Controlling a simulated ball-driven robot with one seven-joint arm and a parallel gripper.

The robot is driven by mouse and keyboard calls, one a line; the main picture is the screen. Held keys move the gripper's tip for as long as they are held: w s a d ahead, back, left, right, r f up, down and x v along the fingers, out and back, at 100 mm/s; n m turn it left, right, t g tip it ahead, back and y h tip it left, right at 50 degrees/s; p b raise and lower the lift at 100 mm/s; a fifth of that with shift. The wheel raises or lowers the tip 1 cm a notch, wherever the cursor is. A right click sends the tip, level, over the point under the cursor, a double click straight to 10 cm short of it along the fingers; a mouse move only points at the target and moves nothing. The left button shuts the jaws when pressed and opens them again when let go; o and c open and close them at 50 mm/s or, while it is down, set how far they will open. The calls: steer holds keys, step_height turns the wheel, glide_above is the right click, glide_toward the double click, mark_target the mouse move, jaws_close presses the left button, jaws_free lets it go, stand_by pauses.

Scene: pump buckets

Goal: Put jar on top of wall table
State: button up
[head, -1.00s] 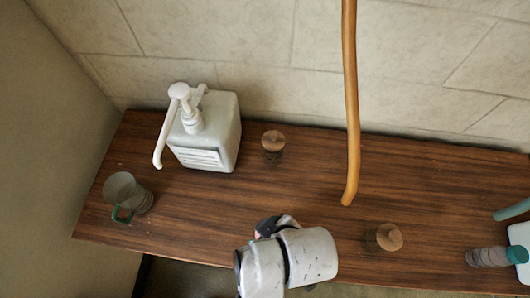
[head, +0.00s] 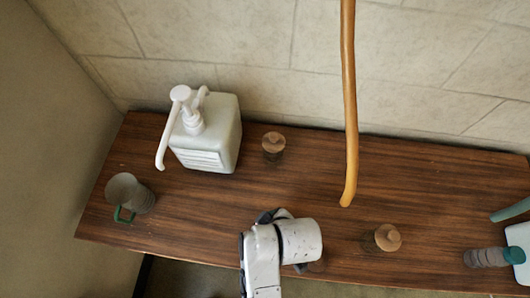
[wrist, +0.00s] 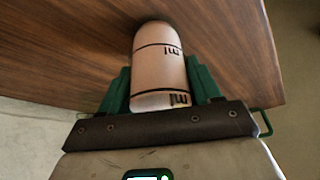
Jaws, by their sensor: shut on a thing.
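My gripper (wrist: 160,84) shows in the wrist view with green fingers shut on a pale pinkish cylinder with black bands and "ml" marks, which I take as the jar (wrist: 160,60). Its far end lies over brown wood; I cannot tell whether it touches. The wall table (head: 240,205) is a long dark wooden top against the stone wall in the head view. There my arm reaches over its front edge at the lower middle and hides most of the gripper and the jar.
On the table stand a white pump bottle (head: 212,135), a grey mug with a green handle (head: 130,193), two small wooden-lidded jars (head: 273,146) (head: 386,238) and a ridged grey bottle (head: 487,257). An orange-brown pole (head: 349,110) hangs over the middle. Wood between them is clear.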

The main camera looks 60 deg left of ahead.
steer(key=o, duration=1.6)
steer(key=v, duration=1.2)
steer(key=w+d+f+m+t+h, duration=0.1)
steer(key=w+d+f+m, duration=0.15)
steer(key=d+m, duration=0.45)
steer(key=w+d+f+m+t+h, duration=0.1)
steer(key=w+d+m, duration=0.2)
steer(key=d, duration=0.7)
steer(key=s+d+f+m+h, duration=0.1)
steer(key=s+d+m, duration=0.1)
steer(key=d+m, duration=0.2)
steer(key=s+d+f+m, duration=0.1)
steer(key=s+d+m, duration=0.1)
steer(key=d, duration=0.7)
steer(key=s+d+f+m+h, duration=0.1)
steer(key=s+d+m, duration=0.2)
steer(key=d+m, duration=0.2)
steer(key=shift+d+m+h, duration=0.3)
steer(key=shift+d, duration=0.65)
